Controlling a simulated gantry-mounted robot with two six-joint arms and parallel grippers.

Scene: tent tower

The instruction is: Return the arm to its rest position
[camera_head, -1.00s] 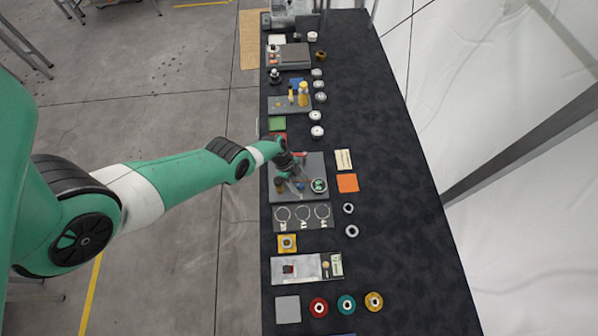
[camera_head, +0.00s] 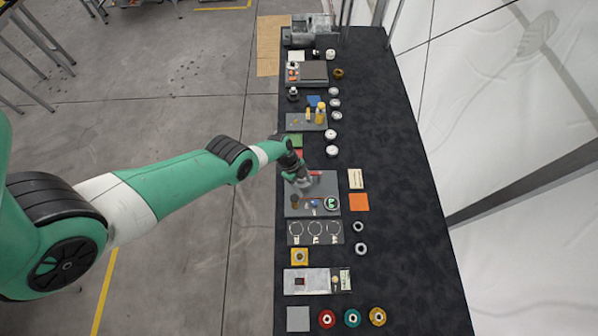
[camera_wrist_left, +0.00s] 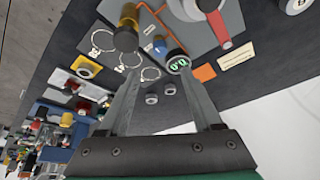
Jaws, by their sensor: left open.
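My left arm reaches in from the left in the head view. My left gripper (camera_head: 303,184) is over the upper left part of a grey tray (camera_head: 325,181). In the left wrist view its two fingers (camera_wrist_left: 160,78) are apart with nothing between them. Beyond the fingertips are a dark round gauge with green digits (camera_wrist_left: 178,62), a brown and yellow cylinder (camera_wrist_left: 126,32), a small blue piece (camera_wrist_left: 159,46) and a red-banded tool (camera_wrist_left: 219,28). The gripper partly hides the tray in the head view. My right gripper is not in view.
A long dark table (camera_head: 398,215) holds rows of small parts. An orange square (camera_head: 359,202) and a pale label card (camera_head: 356,179) lie right of the tray. A grey plate with three rings (camera_head: 315,241) lies below it. The table's right side is clear.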

